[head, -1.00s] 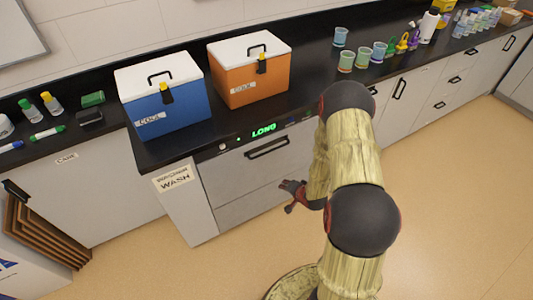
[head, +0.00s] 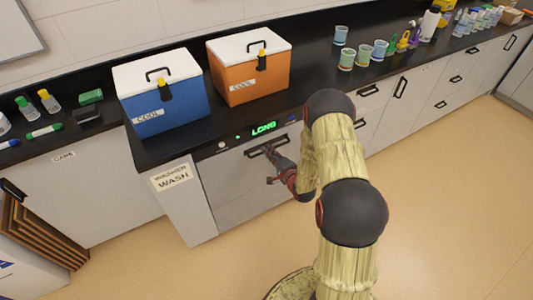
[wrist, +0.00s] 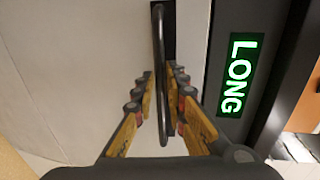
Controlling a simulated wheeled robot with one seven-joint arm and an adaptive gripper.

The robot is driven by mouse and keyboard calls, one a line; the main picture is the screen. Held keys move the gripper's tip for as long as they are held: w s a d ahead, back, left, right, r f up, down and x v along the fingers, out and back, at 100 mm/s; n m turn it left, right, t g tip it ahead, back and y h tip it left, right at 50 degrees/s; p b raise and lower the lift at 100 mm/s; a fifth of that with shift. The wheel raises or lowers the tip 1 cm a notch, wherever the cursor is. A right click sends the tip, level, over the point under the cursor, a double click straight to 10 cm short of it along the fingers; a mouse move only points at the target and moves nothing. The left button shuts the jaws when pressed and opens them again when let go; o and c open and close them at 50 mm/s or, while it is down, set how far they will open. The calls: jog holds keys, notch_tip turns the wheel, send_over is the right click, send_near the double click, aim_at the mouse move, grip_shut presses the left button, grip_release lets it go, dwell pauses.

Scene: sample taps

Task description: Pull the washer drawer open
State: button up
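The washer drawer front (head: 235,180) is a light grey panel under the black counter, below a panel with a green "LONG" display (head: 264,129). Its dark bar handle (head: 267,145) runs along the top of the front. In the wrist view the handle (wrist: 160,70) runs up the picture between the two fingers. My gripper (head: 270,153) is at the handle in the head view. In the wrist view my gripper (wrist: 163,95) is open, one finger on each side of the bar, with gaps visible. The drawer looks shut, its front flush with the panel.
A blue cooler (head: 168,107) and an orange cooler (head: 250,75) stand on the counter above. A "WASHER WASH" label (head: 171,177) is left of the drawer. Cups (head: 364,53) stand further right. The floor (head: 450,200) in front is clear.

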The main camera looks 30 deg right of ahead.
jog(key=shift+w+f, duration=0.15)
jog(key=shift+w, duration=0.4)
grip_shut()
jog(key=shift+s, duration=0.2)
dwell(0.3)
